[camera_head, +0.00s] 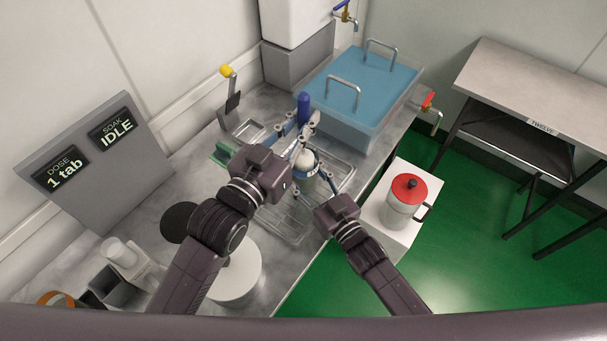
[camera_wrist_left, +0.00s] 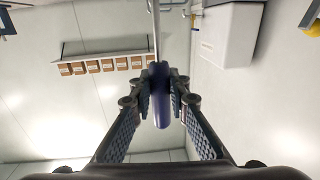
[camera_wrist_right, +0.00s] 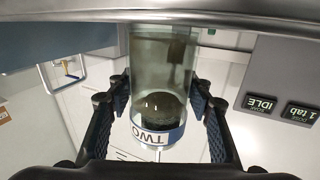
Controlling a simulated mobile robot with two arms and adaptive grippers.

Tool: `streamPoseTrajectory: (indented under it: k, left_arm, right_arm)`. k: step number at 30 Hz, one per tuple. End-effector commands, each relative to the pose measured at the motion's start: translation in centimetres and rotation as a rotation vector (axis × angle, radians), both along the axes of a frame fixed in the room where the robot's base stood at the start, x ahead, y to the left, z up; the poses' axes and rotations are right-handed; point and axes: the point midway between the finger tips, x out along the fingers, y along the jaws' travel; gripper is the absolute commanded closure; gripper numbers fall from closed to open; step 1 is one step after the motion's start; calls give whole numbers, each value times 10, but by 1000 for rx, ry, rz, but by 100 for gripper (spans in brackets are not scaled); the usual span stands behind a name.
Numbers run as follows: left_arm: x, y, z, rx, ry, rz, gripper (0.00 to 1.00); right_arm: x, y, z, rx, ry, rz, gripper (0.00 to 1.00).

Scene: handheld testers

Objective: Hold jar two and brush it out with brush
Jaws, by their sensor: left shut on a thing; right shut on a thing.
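Jar two (camera_wrist_right: 160,75) is a clear greenish glass jar with a blue-and-white band reading TWO. My right gripper (camera_wrist_right: 160,108) is shut around it; in the head view the jar (camera_head: 308,181) is partly hidden between the arms. Dark patches show in or on its glass. My left gripper (camera_head: 300,128) is shut on the blue handle of the brush (camera_head: 304,103), above the jar. The handle also shows in the left wrist view (camera_wrist_left: 161,108), with a thin metal shaft. A pale rounded shape sits at the jar's mouth; I cannot tell whether it is the brush head.
A blue basin (camera_head: 370,85) with metal handles stands behind. A wire rack (camera_head: 285,222) lies under the arms. A red-lidded pitcher (camera_head: 406,203) stands on a white stand at right. A grey panel (camera_head: 95,160) reads "1 tab" and "IDLE". Green floor lies right of the counter.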

Motion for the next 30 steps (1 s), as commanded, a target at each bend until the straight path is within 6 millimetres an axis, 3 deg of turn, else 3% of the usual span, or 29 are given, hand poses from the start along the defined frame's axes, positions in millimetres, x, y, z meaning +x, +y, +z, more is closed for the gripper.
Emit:
streamPoseTrajectory:
  k: [18, 30]
  left_arm:
    - [0, 0, -45, 0, 2, 0, 100]
    - [0, 0, -50, 0, 0, 0, 100]
  right_arm:
    - [0, 0, 0, 0, 0, 0, 76]
    - [0, 0, 0, 0, 0, 0, 76]
